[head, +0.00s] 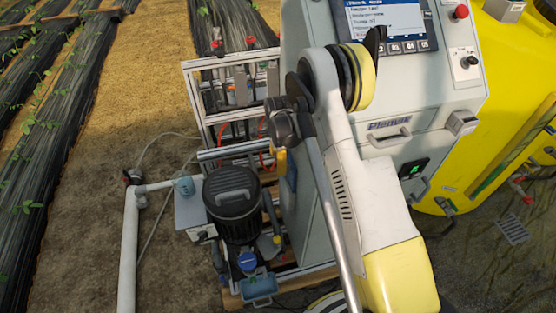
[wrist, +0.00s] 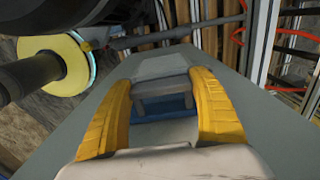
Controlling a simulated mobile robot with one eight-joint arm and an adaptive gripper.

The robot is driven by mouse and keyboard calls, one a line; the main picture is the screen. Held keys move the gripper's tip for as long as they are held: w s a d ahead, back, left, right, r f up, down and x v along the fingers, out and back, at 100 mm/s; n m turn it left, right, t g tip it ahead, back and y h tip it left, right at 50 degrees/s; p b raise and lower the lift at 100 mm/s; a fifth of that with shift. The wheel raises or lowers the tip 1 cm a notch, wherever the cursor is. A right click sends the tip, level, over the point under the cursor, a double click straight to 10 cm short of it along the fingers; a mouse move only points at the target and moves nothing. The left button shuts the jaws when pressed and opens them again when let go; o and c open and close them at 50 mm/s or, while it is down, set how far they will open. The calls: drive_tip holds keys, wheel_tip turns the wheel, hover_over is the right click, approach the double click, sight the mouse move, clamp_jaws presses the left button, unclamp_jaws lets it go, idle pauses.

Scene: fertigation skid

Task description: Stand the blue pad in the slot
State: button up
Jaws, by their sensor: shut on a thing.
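My gripper (wrist: 162,95) shows in the wrist view with its two yellow fingers spread to either side of a narrow blue strip. I take the strip to be the blue pad (wrist: 165,104); it spans the gap, and the fingers are shut on it. Much of the pad is hidden. A grey bracket-like piece (wrist: 160,87) shows just beyond it, against a grey surface; whether this is the slot I cannot tell. In the head view my arm covers most of the gripper. A yellow finger (head: 281,160) shows beside the grey cabinet's left side, near a small blue patch.
The grey control cabinet (head: 460,95) with screen and handles stands right of the gripper. A black-lidded motor or filter (head: 232,200) and a metal pipe frame (head: 195,95) crowd its left. A yellow tank (head: 525,50) stands far right. Open soil lies at left.

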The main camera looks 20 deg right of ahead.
wheel_tip(320, 180, down, 10)
drive_tip(key=b, duration=0.7)
idle(0.5)
drive_tip(key=shift+r, duration=0.1)
drive_tip(key=o, duration=1.5)
wheel_tip(320, 180, up, 12)
drive_tip(key=shift+r, duration=0.1)
